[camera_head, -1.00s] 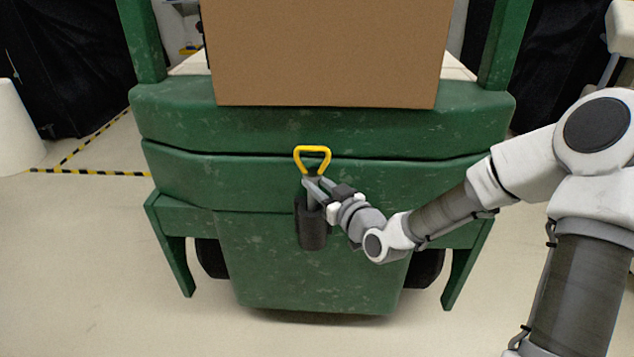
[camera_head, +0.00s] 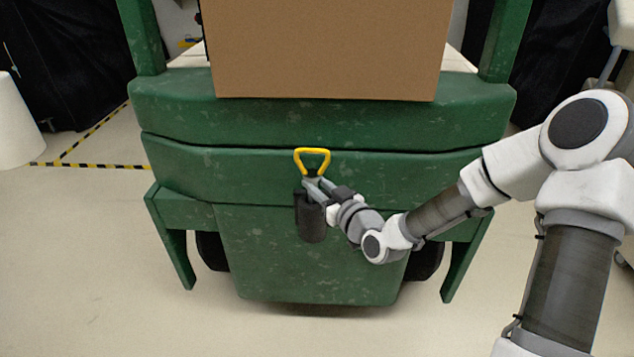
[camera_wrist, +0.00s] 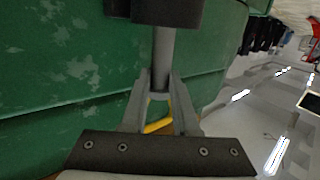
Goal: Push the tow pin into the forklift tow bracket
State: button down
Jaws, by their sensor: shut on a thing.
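The tow pin has a yellow loop handle (camera_head: 312,161) and a grey shaft (camera_wrist: 163,52). My gripper (camera_head: 311,186) is shut on the tow pin just below its handle. In the wrist view my gripper (camera_wrist: 161,82) has its fingers on either side of the shaft, with part of the yellow handle behind them. The black tow bracket (camera_head: 312,220) is on the green forklift's rear, directly below my gripper. In the wrist view a length of bare shaft runs from the fingers to the black bracket (camera_wrist: 167,10). The shaft's tip is hidden, and how deep it sits cannot be told.
The green forklift body (camera_head: 310,268) fills the middle, with a large cardboard box (camera_head: 330,45) on top. Its legs stand at both sides. My arm comes in from the right. A white round object (camera_head: 18,120) stands at far left. Yellow-black tape marks the floor.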

aim_at(317, 205)
jog(key=shift+f, duration=2.4)
jog(key=c, duration=0.6)
grip_release()
jog(key=shift+f, duration=0.1)
jog(key=shift+s+f, duration=0.1)
jog(key=shift+s, duration=0.05)
jog(key=p+v, duration=0.8)
jog(key=v, duration=0.9)
jog(key=shift+d+r, duration=0.2)
